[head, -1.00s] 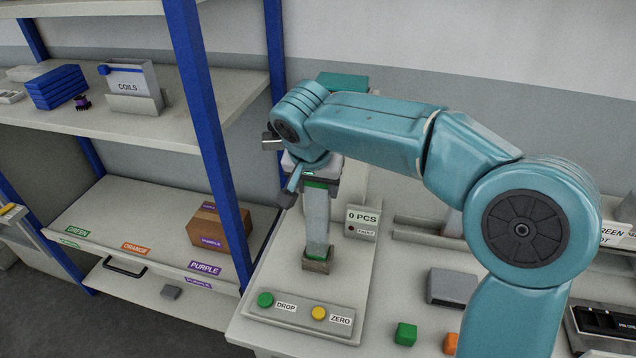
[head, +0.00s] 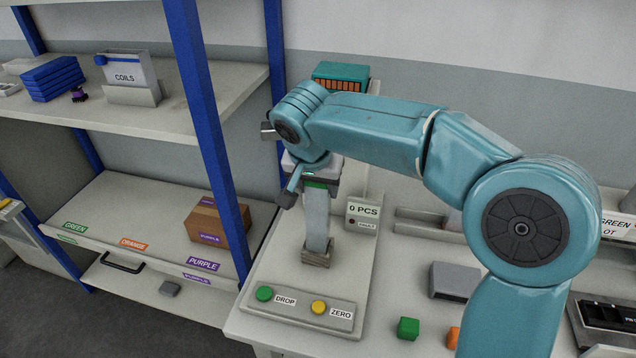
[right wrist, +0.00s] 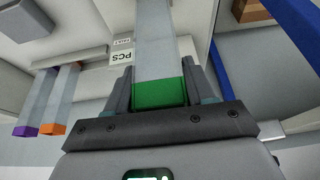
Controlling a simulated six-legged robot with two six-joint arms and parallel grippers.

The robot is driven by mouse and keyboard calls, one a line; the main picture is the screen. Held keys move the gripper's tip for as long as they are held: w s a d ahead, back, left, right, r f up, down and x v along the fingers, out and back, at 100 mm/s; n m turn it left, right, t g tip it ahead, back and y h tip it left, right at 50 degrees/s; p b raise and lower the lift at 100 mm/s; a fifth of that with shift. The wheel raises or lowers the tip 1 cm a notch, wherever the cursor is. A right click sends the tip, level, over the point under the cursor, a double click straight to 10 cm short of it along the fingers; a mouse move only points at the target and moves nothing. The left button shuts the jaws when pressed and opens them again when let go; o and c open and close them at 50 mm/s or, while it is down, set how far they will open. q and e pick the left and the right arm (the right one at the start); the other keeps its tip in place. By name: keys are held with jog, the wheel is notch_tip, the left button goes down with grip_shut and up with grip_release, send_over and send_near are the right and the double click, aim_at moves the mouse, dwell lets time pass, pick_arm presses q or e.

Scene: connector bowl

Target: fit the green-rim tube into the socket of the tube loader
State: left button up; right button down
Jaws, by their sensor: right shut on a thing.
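My right gripper (head: 312,184) is shut on the green-rim tube (head: 316,220), a pale, nearly upright square tube. In the right wrist view the green rim (right wrist: 158,93) sits between the jaws (right wrist: 158,90). The tube's lower end is at a small grey-brown square block (head: 318,258), which looks like the socket, on the pale base plate (head: 352,285) of the loader. I cannot tell how deep the end sits in it. My left gripper is not in view.
Green DROP (head: 264,293) and yellow ZERO (head: 319,307) buttons sit in front of the socket. A "0 PCS" display (head: 363,212) stands to its right. Green (head: 408,328) and orange (head: 454,338) blocks and a grey box (head: 452,281) are on the bench. A blue-post shelf (head: 205,140) is left.

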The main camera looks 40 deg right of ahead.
jog(key=shift+f+b, duration=0.35)
jog(key=shift+f, duration=0.15)
jog(key=shift+c, duration=1.6)
grip_release()
jog(key=shift+r, duration=0.1)
jog(key=p+v, duration=0.1)
jog(key=v, duration=1.5)
jog(key=shift+s+a, duration=0.1)
